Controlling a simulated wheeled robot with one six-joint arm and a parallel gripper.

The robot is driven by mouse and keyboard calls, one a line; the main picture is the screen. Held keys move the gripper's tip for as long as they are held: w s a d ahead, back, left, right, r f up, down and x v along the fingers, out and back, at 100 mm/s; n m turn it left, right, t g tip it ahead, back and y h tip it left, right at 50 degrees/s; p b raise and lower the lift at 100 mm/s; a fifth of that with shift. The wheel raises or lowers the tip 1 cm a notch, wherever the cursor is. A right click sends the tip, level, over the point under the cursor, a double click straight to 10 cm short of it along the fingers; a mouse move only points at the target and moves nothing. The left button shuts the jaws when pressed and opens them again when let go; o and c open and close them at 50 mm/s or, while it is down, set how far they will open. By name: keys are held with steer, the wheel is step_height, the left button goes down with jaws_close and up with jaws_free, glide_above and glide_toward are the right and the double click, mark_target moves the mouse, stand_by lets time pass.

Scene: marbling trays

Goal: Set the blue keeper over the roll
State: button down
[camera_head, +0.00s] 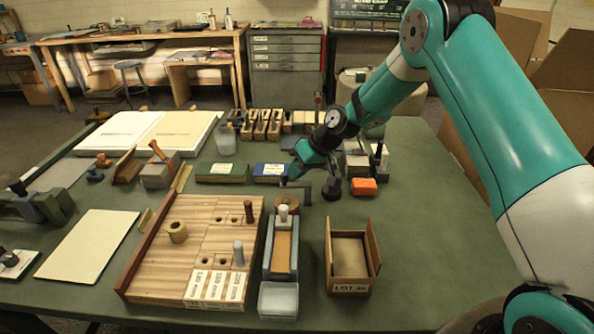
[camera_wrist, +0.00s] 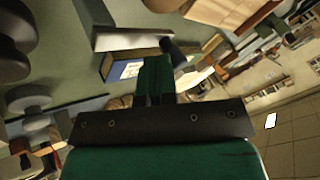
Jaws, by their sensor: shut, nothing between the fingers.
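My gripper (camera_head: 287,181) is shut and empty, low over the green table just in front of a blue block with a white label (camera_head: 268,170). In the wrist view the closed fingers (camera_wrist: 155,78) point toward that labelled blue block (camera_wrist: 124,70). I cannot tell whether this block is the blue keeper; a small dark blue piece (camera_head: 95,176) also lies at the left. A round tan coil or roll (camera_head: 288,202) stands at the far end of a narrow grey tray (camera_head: 266,262), close to my gripper.
The slatted wooden board (camera_head: 150,275) holds pegs and white labels. An open wooden box (camera_head: 349,289) stands at the right. A green block (camera_head: 222,179) and an orange block (camera_head: 363,187) lie nearby. The table's right front is clear.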

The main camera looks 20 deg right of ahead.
steer(key=n+g, duration=0.1)
steer(key=n, duration=0.1)
steer(key=s+n+g, duration=0.1)
steer(key=n, duration=0.1)
steer(key=n+g+b, duration=0.1)
steer(key=shift+s+a+n+g+y, duration=0.1)
steer(key=shift+s+n+g+y, duration=0.2)
steer(key=shift+s+n, duration=0.1)
steer(key=shift+w, duration=0.1)
stand_by(0.4)
steer(key=shift+w+d+p, duration=0.4)
steer(key=shift+w+d, duration=0.05)
steer(key=shift+w, duration=0.1)
steer(key=shift+w, duration=0.1)
